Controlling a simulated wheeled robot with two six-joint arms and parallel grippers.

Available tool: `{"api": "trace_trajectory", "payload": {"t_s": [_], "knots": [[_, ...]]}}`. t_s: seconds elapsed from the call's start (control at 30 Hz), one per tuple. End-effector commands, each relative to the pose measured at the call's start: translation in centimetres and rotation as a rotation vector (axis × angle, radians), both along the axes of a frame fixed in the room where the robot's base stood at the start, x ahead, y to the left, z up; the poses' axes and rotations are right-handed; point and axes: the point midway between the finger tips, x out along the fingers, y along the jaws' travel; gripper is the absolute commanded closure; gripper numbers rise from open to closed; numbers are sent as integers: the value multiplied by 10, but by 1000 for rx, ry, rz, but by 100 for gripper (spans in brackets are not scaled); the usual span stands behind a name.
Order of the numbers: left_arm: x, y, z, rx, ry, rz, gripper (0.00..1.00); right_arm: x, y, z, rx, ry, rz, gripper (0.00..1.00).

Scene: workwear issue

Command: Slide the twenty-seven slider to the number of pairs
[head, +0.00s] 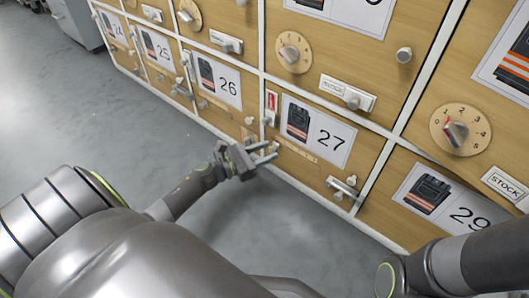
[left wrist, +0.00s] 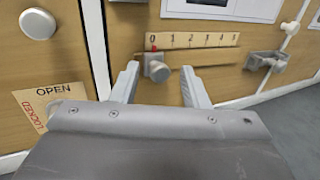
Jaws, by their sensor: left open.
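The twenty-seven door bears a card (head: 318,132) with "27" and a picture of dark folded workwear with orange marks. Below the card is the slider's scale strip (left wrist: 200,40), numbered from 0 at the left to 5 at the right. The slider knob (left wrist: 157,70) is grey and sits at the left end, under the 0 and a red mark. My left gripper (head: 268,153) is open in front of the slider. In the left wrist view its fingers (left wrist: 160,85) stand on either side of the knob, with gaps on both sides. My right gripper is out of view.
A metal latch (head: 343,187) sits right of the slider. A red-marked switch plate (head: 271,104) is left of the card. Door 26's round knob (left wrist: 37,22) and OPEN/LOCKED plate (left wrist: 52,108) are close to the left finger. Grey floor (head: 110,120) is clear before the cabinet.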

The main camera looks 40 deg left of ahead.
Motion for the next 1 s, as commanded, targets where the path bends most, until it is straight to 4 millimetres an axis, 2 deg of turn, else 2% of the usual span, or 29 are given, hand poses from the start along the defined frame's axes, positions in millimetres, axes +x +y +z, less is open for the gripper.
{"api": "trace_trajectory", "payload": {"t_s": [0.1, 0.4, 0.67, 0.9, 1.0], "knots": [[0, 0, 0, 0, 0, 0, 62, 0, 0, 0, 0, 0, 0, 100], [0, 0, 0, 1, 0, -1, 100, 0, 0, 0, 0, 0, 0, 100], [-1, -2, 0, 0, -1, -1, 100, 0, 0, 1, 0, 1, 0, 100], [-3, -26, 1, -1, 0, -1, 100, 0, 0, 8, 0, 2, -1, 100], [-3, -26, 0, 1, 0, -1, 100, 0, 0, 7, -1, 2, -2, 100]]}}
